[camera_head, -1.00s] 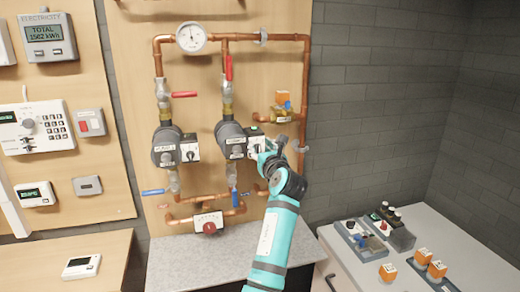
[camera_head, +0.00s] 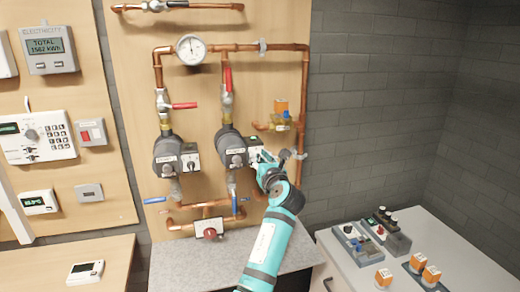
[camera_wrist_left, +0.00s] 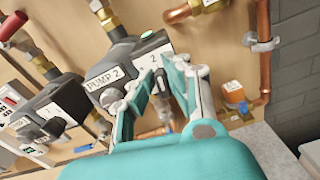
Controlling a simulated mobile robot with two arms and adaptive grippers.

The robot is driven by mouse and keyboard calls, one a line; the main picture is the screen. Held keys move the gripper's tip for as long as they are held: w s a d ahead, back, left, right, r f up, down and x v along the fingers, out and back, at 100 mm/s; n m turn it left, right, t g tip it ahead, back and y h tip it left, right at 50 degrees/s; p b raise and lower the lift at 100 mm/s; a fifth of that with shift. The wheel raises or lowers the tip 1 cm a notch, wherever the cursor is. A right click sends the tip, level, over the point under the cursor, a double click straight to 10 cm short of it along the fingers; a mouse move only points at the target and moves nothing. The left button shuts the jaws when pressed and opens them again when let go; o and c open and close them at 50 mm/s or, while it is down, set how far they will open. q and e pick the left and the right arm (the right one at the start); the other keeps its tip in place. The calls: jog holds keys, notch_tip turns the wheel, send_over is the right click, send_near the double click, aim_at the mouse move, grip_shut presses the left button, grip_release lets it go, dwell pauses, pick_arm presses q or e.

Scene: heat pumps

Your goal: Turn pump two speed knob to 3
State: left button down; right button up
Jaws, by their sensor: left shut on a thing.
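Pump two is the dark grey right-hand pump (camera_head: 230,142), on copper piping on the wooden board. In the left wrist view its body (camera_wrist_left: 112,72) carries the label "PUMP 2", and a light control box with a "2" marking beside the knob. My left gripper (camera_head: 260,160) is at the front of that box. In the left wrist view the two fingers (camera_wrist_left: 158,82) are shut around the speed knob (camera_wrist_left: 160,84), which is mostly hidden between them. The knob's exact setting cannot be read. My right gripper is not in view.
A matching pump (camera_head: 168,152) stands to the left. Red-handled (camera_head: 184,106) and blue-handled (camera_head: 155,200) valves sit on the pipes. An orange-topped fitting (camera_head: 281,106) is right of pump two. A grey counter (camera_head: 190,265) lies below, with a white cabinet (camera_head: 450,240) at right.

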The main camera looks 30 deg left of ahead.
pick_arm(q)
jog(key=m+p, duration=0.2)
jog(key=p, duration=0.1)
jog(key=shift+r+m+p, duration=0.15)
jog(key=shift+m+p, duration=0.2)
jog(key=shift+m, duration=0.05)
jog(key=shift+w+d+f+m, duration=0.1)
jog(key=shift+w+f+m, duration=0.1)
jog(key=shift+m, duration=0.9)
jog(key=shift+w+d+f+m, duration=0.1)
jog(key=shift+f+m, duration=0.1)
jog(key=shift+m, duration=0.9)
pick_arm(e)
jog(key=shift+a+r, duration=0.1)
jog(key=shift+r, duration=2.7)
pick_arm(q)
jog(key=c, duration=1.3)
grip_release()
jog(key=shift+c, duration=0.2)
jog(key=v, duration=1.2)
